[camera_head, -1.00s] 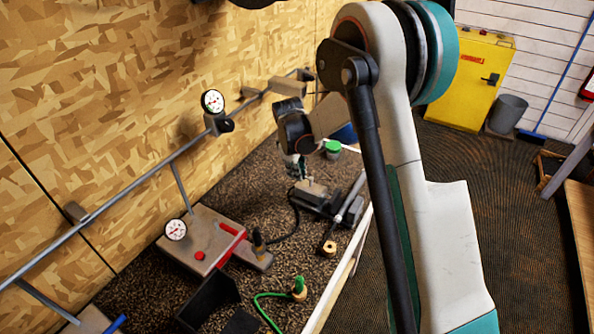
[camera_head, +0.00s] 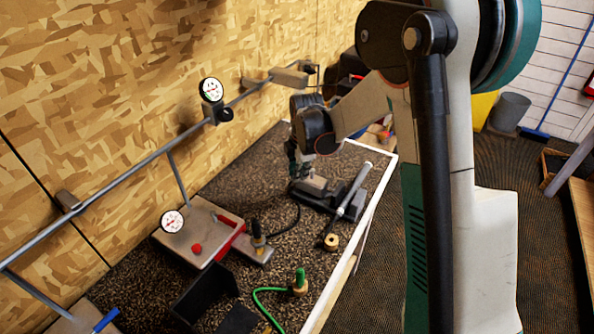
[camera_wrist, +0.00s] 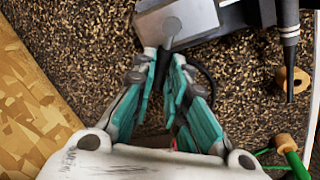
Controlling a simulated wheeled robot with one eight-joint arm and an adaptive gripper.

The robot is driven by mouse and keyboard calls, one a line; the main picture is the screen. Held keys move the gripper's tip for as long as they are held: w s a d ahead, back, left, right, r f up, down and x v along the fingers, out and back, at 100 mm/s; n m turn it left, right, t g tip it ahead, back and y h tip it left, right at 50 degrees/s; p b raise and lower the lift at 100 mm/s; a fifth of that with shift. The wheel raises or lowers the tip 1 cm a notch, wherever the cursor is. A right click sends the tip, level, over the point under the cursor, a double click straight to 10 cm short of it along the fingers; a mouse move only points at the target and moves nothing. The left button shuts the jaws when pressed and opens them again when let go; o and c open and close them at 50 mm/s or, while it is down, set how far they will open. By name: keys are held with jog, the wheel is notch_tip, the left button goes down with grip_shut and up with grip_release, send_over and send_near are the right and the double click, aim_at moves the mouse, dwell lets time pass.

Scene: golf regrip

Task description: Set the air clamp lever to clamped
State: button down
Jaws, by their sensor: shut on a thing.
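The air clamp (camera_head: 322,198) is a dark fixture with a grey block on top, on the speckled bench. In the wrist view its grey block (camera_wrist: 190,18) is at the top. In the head view my gripper (camera_head: 296,168) is low beside the clamp's left end. Which setting the lever is at, I cannot tell.
A tan ring (camera_head: 331,241) and a green-handled tool (camera_head: 300,281) with a green hose are nearer. A grey box with a gauge (camera_head: 200,232) stands left. A rail (camera_head: 150,161) runs along the wall.

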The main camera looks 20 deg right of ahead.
jog(key=shift+s+d+n+g+y+b, duration=0.1)
jog(key=shift+s+d+n+y+b, duration=0.2)
jog(key=shift+n, duration=0.9)
jog(key=shift+s+d+n+g+y+b, duration=0.2)
jog(key=shift+s+n, duration=0.35)
jog(key=shift+n, duration=0.65)
jog(key=shift+s+d+n+y+b, duration=0.15)
jog(key=shift+s+d+n, duration=0.25)
jog(key=shift+n, duration=0.8)
jog(key=c, duration=1.6)
grip_release()
jog(key=shift+s+r, duration=0.1)
jog(key=v, duration=1.2)
jog(key=shift+a, duration=0.1)
